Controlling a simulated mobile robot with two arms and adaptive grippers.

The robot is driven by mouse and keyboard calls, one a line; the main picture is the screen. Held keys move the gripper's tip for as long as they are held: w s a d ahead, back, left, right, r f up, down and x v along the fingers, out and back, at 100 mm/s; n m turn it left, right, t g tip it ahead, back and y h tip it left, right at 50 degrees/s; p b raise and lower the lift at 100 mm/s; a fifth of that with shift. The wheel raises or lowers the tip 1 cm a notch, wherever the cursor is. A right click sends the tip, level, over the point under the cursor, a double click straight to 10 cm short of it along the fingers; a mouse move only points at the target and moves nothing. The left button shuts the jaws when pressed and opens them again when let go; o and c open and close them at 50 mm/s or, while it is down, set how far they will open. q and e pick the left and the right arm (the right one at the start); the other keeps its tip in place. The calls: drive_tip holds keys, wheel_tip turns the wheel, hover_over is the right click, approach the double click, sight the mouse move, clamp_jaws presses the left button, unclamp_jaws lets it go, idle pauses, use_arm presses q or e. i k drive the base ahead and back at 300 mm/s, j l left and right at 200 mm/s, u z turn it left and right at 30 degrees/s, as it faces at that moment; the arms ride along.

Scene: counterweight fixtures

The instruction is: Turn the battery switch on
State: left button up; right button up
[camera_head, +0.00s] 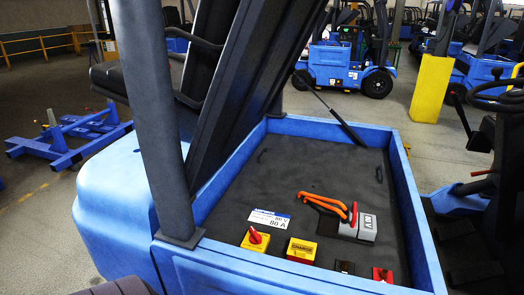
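A red rotary knob on a yellow base (255,240) sits at the front left edge of the dark battery compartment top (300,165); it looks like the battery switch. The knob's handle points up and slightly left in the picture; its on or off marking is too small to read. A yellow box with a red label (302,250) is just right of it. A small red switch (383,274) is further right on the same edge, with a small black part (345,267) beside it. Neither of my grippers is in view.
A grey connector (358,226) with orange cables (323,203) and a white label (269,218) lie behind the switches. Blue walls (405,200) rim the compartment. A raised dark cover (220,70) and a grey post (150,110) stand at the left.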

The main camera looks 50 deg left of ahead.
sight(254, 238)
drive_tip(key=u, duration=1.55)
drive_tip(key=k+l+u, duration=0.2)
drive_tip(key=u, duration=0.3)
